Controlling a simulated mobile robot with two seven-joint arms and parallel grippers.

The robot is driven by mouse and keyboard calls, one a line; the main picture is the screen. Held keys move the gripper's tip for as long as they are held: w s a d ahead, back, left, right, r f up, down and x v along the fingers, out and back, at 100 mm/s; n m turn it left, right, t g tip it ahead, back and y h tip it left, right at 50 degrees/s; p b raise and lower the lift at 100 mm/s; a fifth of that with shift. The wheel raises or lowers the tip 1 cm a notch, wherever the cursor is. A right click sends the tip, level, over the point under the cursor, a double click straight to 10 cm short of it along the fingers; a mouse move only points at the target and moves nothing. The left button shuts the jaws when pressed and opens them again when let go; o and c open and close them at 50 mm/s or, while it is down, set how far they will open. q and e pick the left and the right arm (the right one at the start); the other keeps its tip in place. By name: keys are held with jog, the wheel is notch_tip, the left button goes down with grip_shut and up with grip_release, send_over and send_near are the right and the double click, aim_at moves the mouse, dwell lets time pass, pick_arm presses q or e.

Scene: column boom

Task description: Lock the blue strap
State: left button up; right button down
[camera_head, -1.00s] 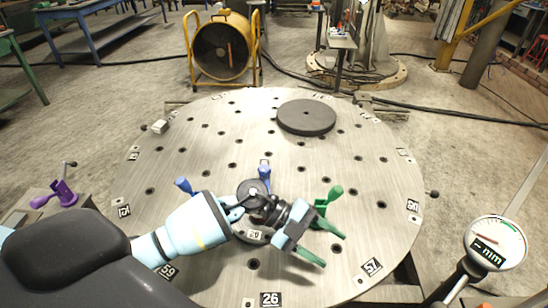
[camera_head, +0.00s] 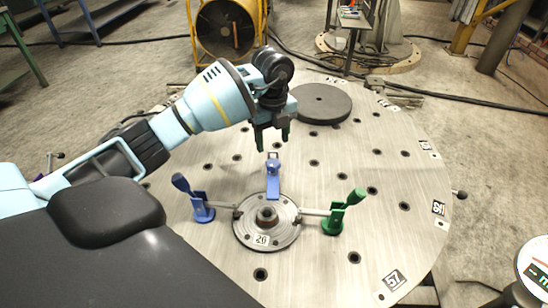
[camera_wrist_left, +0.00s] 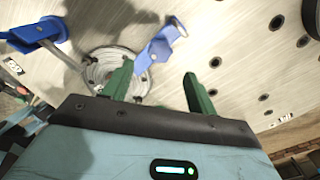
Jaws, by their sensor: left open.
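A round flanged metal part (camera_head: 267,222) sits on the big round table. Three clamps stand around it: a blue one at its far side (camera_head: 273,181), a darker blue one on the left (camera_head: 200,205) and a green one on the right (camera_head: 336,219). The left and green clamps have levers tilted up and outward, and rods reaching to the part. My left gripper (camera_head: 271,138) points down above and behind the far blue clamp, apart from it. In the left wrist view its green fingers (camera_wrist_left: 157,72) are spread and empty, with the far blue clamp (camera_wrist_left: 158,45) beyond them. My right gripper is not in view.
A dark grey disc (camera_head: 320,103) lies on the table behind my left gripper. The perforated table (camera_head: 390,170) is clear to the right. A dial gauge (camera_head: 532,268) stands at the lower right. A yellow-framed fan (camera_head: 225,35) stands on the floor behind.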

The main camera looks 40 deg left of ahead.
aim_at(273, 162)
pick_arm(q)
notch_tip(273, 162, down, 8)
jog(key=shift+r, duration=0.1)
dwell(0.4)
jog(key=c, duration=1)
